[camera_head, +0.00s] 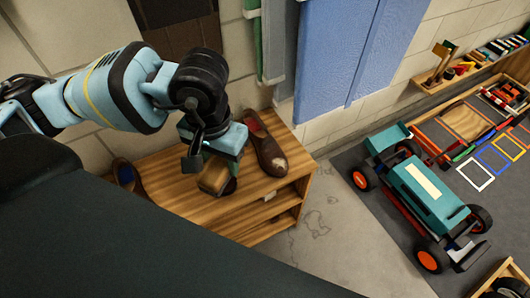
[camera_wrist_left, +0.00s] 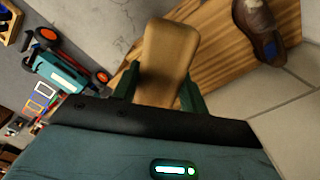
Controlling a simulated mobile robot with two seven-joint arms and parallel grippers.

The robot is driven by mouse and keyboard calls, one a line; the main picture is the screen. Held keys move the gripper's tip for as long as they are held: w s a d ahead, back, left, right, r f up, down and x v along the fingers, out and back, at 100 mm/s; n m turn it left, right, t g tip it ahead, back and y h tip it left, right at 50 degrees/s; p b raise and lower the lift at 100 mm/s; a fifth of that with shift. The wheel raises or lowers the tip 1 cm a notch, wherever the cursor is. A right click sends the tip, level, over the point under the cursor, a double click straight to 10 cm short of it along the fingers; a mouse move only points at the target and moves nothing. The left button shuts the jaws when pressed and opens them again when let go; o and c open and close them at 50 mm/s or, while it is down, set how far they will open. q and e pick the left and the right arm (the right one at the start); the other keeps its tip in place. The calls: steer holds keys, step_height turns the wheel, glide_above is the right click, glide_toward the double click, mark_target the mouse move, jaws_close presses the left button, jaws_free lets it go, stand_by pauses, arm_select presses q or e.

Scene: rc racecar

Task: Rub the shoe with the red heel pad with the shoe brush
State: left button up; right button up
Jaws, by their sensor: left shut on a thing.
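The shoe with the red heel pad (camera_head: 267,146) is brown. It sits on the right part of the wooden shelf top in the head view, with a pale scuff near its toe. A second brown shoe (camera_head: 127,177) stands at the left of the shelf; its blue heel pad shows in the left wrist view (camera_wrist_left: 270,49). My left gripper (camera_head: 218,160) is shut on the shoe brush (camera_head: 213,178), whose tan wooden back also shows in the left wrist view (camera_wrist_left: 168,60). The brush is above the shelf, between the shoes, apart from both. Its underside is mostly hidden. My right gripper is not in view.
The wooden shelf (camera_head: 210,212) stands against a tiled wall, with bare top around the shoes. Blue cloth (camera_head: 335,55) hangs behind it to the right. A teal toy car (camera_head: 428,190) is on the dark mat at the right. Grey floor between is clear.

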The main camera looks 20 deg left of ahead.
arm_select(q)
steer(key=shift+a, duration=0.2)
steer(key=w+d+f+n+t+y, duration=0.1)
steer(key=w+d+f, duration=0.2)
steer(key=w+f, duration=0.4)
steer(key=w+d+f+t+y, duration=0.1)
steer(key=w+d+f, duration=0.3)
steer(key=w+f, duration=0.4)
steer(key=shift+w+n+y+p, duration=0.3)
steer(key=shift+n+p, duration=0.1)
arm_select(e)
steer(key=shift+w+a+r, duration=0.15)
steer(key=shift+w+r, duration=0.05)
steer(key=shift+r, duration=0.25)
arm_select(q)
steer(key=shift+d+f, duration=0.1)
steer(key=shift+f, duration=0.1)
